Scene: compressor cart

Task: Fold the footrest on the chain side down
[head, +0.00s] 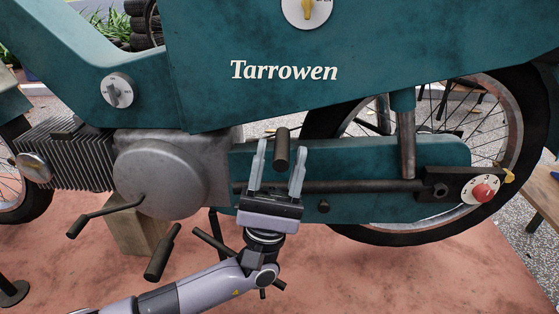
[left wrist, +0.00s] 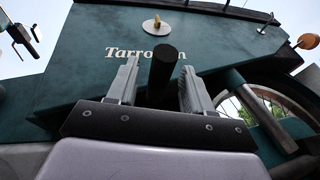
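A teal motorbike fills the head view, with a long teal chain case (head: 440,152) running to the rear wheel. A short dark cylindrical peg, seemingly the footrest (head: 282,147), stands upright in front of the chain case. In the left wrist view the footrest (left wrist: 162,68) rises between the two grey fingers. My left gripper (head: 277,168) comes from below with its fingers apart, one on each side of the peg. Gaps show beside the peg in both views, so it is not clamped. The peg's lower end is hidden by the gripper. My right gripper is not in view.
A dark horizontal bar (head: 350,186) runs behind the gripper to a plate with a red knob (head: 483,192). A round grey engine cover (head: 160,175), a pedal lever (head: 110,212) and another dark peg (head: 163,252) are at left. The reddish mat (head: 400,280) is clear at lower right.

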